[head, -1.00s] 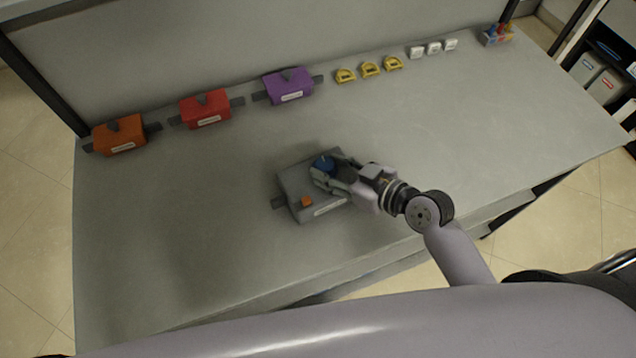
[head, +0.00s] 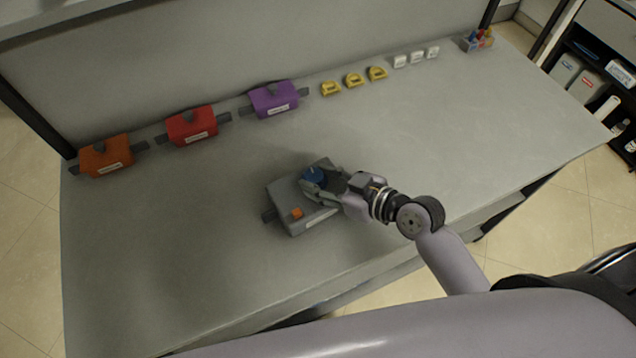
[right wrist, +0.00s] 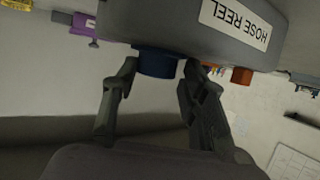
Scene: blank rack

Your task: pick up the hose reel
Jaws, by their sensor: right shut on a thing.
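The hose reel (head: 318,219) is a grey box with a blue knob (head: 314,174) and a small orange part (head: 296,213), near the front middle of the bench in the head view. In the right wrist view its grey body (right wrist: 175,22) fills the top, with an upside-down "HOSE REEL" label (right wrist: 234,22). My right gripper (head: 312,186) is shut on the blue knob; in the right wrist view the knob (right wrist: 157,64) sits between the fingertips. I cannot tell whether the box touches the bench. My left gripper is out of view.
Orange (head: 106,157), red (head: 192,126) and purple (head: 273,99) boxes stand along the back of the bench (head: 150,240). Several yellow (head: 353,80) and white (head: 416,57) items and a small bin (head: 478,42) continue rightward. The bench around the hose reel is clear.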

